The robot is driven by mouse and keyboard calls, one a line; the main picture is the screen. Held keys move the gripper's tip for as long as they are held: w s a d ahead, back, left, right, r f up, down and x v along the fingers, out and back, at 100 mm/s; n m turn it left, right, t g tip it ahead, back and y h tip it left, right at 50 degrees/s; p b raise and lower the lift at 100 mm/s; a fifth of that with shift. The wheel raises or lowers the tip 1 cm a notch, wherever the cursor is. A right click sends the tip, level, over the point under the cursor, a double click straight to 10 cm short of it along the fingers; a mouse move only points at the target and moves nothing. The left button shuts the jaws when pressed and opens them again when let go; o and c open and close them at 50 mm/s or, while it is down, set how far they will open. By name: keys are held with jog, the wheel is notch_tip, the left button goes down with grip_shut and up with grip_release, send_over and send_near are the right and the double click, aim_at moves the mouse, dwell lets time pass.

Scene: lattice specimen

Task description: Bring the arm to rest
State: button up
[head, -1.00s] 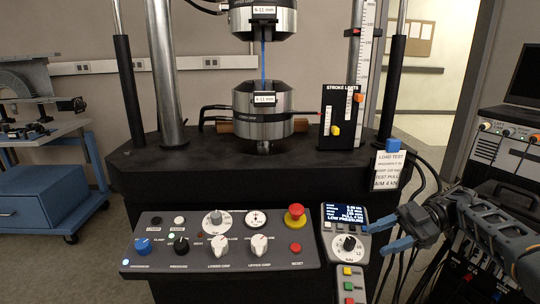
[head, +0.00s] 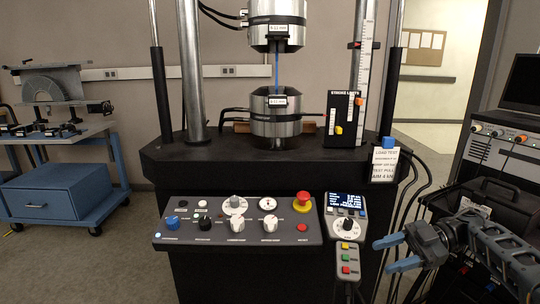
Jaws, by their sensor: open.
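My gripper (head: 390,254) is at the lower right in the head view. Its two blue fingers are apart, with nothing between them. It is to the right of the handheld control box (head: 347,228) with its lit screen, and apart from it. My arm (head: 490,250) reaches in from the right edge. The testing machine stands ahead, with a thin blue specimen (head: 276,72) upright between the upper grip (head: 277,22) and the lower grip (head: 276,115).
The control panel (head: 190,240) with knobs and a red stop button (head: 303,200) juts out in front. A stroke limits board (head: 344,118) stands at the machine's right. A blue cart (head: 62,190) is at the left. Cables hang behind my gripper; equipment stacks (head: 500,148) stand at the right.

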jog(key=a+f, duration=0.1)
jog(key=a, duration=0.2)
jog(key=s+a+f+t+y, duration=0.1)
jog(key=a, duration=0.2)
jog(key=a+f+y, duration=0.1)
jog(key=a, duration=0.1)
jog(key=shift+s+a+f+n+t, duration=0.15)
jog(key=shift+s+a+n+t, duration=0.15)
jog(key=shift+s+a, duration=0.1)
jog(key=s+a+f+m+t+y+p, duration=0.25)
jog(key=s+a+m+t, duration=0.45)
jog(key=s+a+t, duration=0.55)
jog(key=s+d+r+m+t+h, duration=0.1)
jog(key=s+d+m+t+h, duration=0.3)
jog(key=s+m+h, duration=0.55)
jog(key=s+d+r+m+t+h, duration=0.25)
jog(key=s+m+t+h, duration=0.35)
jog(key=s, duration=0.6)
jog(key=s+d+r+g+h, duration=0.1)
jog(key=s+d+r+g, duration=0.1)
jog(key=s, duration=0.3)
jog(key=s+d+r+g+h+p, duration=0.1)
jog(key=s+d+r+g, duration=0.2)
jog(key=s+d, duration=0.1)
jog(key=s+d+r+g+h, duration=0.2)
jog(key=s+d, duration=0.1)
jog(key=s, duration=0.3)
jog(key=shift+d+r+m+g+p, duration=0.15)
jog(key=shift+r+m+g+p, duration=0.15)
jog(key=shift+m+g+p, duration=0.05)
